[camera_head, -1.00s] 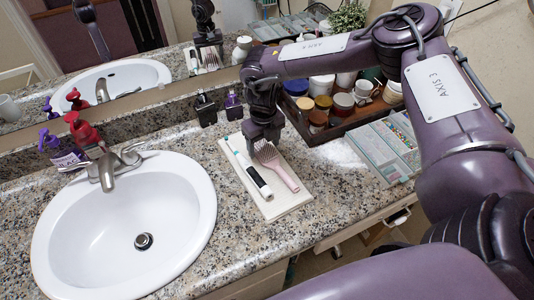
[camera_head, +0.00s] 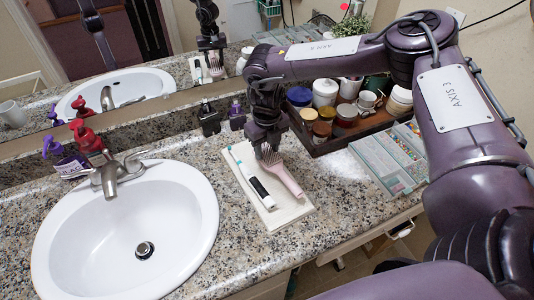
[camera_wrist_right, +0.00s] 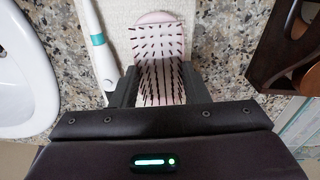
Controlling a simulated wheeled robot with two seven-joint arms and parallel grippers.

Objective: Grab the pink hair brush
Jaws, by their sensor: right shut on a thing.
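The pink hair brush (camera_head: 285,178) lies along the white tray (camera_head: 290,217), its handle toward the front edge of the counter. My right gripper (camera_head: 268,152) is at its bristle end, pointing down. In the right wrist view the brush (camera_wrist_right: 158,42) shows its dark bristles, and its head sits between the two fingers of my right gripper (camera_wrist_right: 160,88), which is shut on it. Whether the brush is clear of the tray is hard to tell. My left gripper is not in view.
A white toothbrush (camera_head: 250,175) lies close beside the brush on the same tray. The sink (camera_head: 125,230) is to the left. A wooden box of jars (camera_head: 335,135) and a bead organizer (camera_head: 392,155) stand to the right. A mirror (camera_head: 150,65) runs along the back.

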